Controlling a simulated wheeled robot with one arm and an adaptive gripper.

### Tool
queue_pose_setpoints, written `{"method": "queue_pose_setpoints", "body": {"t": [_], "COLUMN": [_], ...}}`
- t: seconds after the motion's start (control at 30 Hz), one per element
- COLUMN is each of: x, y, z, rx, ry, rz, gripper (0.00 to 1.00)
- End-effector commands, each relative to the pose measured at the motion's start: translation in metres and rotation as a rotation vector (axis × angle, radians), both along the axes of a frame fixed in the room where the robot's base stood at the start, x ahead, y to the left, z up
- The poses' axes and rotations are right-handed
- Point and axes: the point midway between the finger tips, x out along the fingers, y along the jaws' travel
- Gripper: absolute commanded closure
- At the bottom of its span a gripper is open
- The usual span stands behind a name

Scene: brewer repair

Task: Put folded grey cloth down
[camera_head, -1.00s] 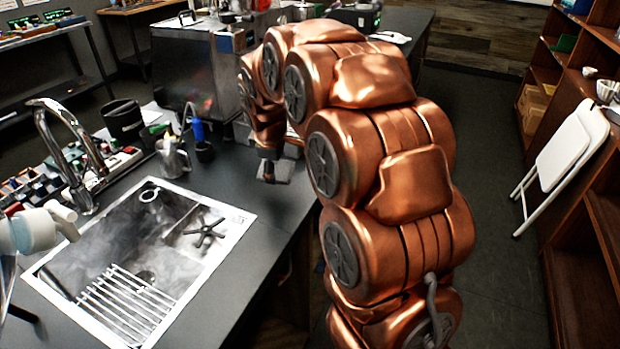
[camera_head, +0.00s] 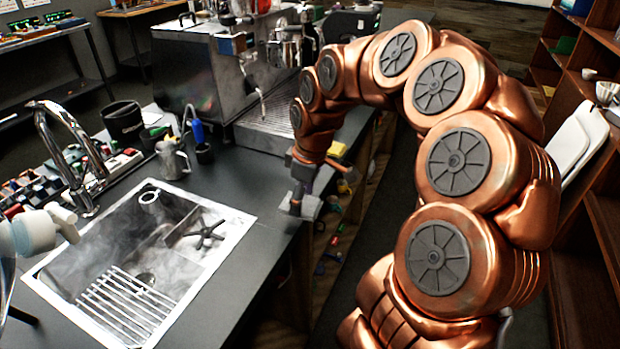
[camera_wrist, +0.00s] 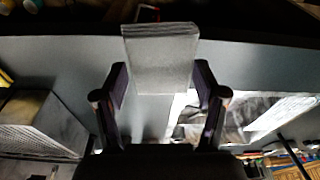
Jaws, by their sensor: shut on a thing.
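My gripper (camera_head: 303,199) is at the right front edge of the dark counter, between the sink and the espresso machine, pointing down. In the wrist view my gripper (camera_wrist: 162,84) is shut on the folded grey cloth (camera_wrist: 161,50), with one finger on each side. The cloth is a flat, light grey, layered block that sticks out past the fingertips.
The steel sink (camera_head: 75,292) holds a wire rack and a black star-shaped part. The espresso machine (camera_head: 215,85) stands behind. A steel pitcher (camera_head: 172,160) stands behind the sink. Counter (camera_head: 240,180) between sink and machine is clear. Small coloured items show below the counter's right side.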

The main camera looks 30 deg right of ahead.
Motion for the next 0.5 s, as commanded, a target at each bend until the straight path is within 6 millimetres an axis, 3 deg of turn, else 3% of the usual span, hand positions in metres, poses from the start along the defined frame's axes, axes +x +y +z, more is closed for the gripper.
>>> {"method": "queue_pose_setpoints", "body": {"t": [0.5], "x": [0.053], "y": [-0.047], "z": [-0.005], "rx": [0.001], "ry": [0.002], "rz": [-0.001], "gripper": [0.57]}}
